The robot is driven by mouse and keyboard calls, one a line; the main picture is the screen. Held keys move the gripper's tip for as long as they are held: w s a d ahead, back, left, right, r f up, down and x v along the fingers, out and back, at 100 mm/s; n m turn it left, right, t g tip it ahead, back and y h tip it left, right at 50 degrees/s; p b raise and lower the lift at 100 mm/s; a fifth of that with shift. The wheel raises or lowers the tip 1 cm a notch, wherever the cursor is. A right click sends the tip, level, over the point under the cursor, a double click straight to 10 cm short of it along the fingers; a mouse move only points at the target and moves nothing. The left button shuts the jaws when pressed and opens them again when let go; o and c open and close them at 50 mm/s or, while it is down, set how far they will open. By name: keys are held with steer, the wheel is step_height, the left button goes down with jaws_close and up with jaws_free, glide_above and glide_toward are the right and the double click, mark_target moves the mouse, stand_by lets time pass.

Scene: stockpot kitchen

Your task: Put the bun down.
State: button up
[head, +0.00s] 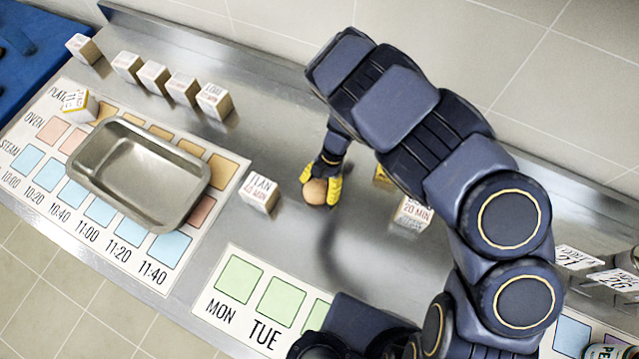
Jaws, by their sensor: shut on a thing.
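A round brown bun (316,191) is between the yellow fingertips of my gripper (321,187), which is shut on it. The gripper points down over the bare steel counter (300,130), right of the white block marked "CLEAN" or similar. I cannot tell whether the bun touches the counter or is held just above it.
A steel tray (140,165) stands on the timetable mat (40,185) at left. A lettered block (259,192) stands left of my gripper; another (412,214) is partly behind my arm. Several blocks (183,88) line the back left. A weekday mat (215,305) lies in front.

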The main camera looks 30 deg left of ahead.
steer(key=o, duration=1)
steer(key=shift+f, duration=0.1)
steer(key=v, duration=1.2)
